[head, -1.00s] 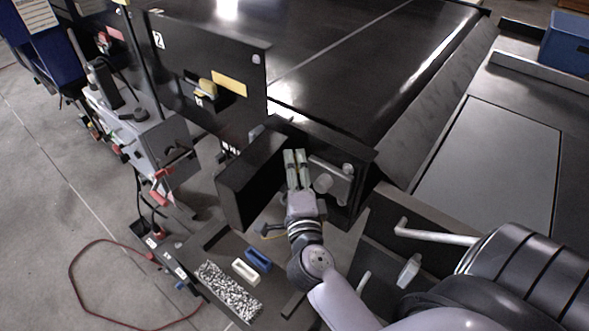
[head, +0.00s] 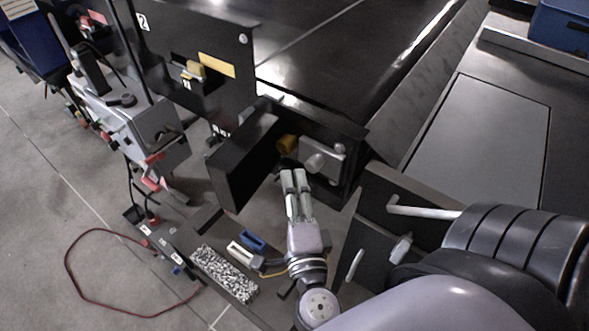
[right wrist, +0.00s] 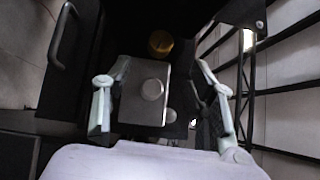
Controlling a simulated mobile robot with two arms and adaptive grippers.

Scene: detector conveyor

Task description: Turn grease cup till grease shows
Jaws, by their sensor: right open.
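The grease cup (head: 287,143) is a small brass-yellow cap inside an open black housing (head: 232,177) at the conveyor's corner. In the right wrist view the brass cap (right wrist: 160,43) sits above a grey block with a round knob (right wrist: 152,89). My right gripper (head: 295,173) is just in front of the cup, apart from it. In the right wrist view its fingers (right wrist: 164,62) are spread and empty, pointing toward the cap. No grease can be made out at this size. My left gripper is out of view.
A grey plate with a round knob (head: 316,161) is right of the cup. A red cable (head: 68,270) loops on the floor. A control box (head: 155,130) stands left.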

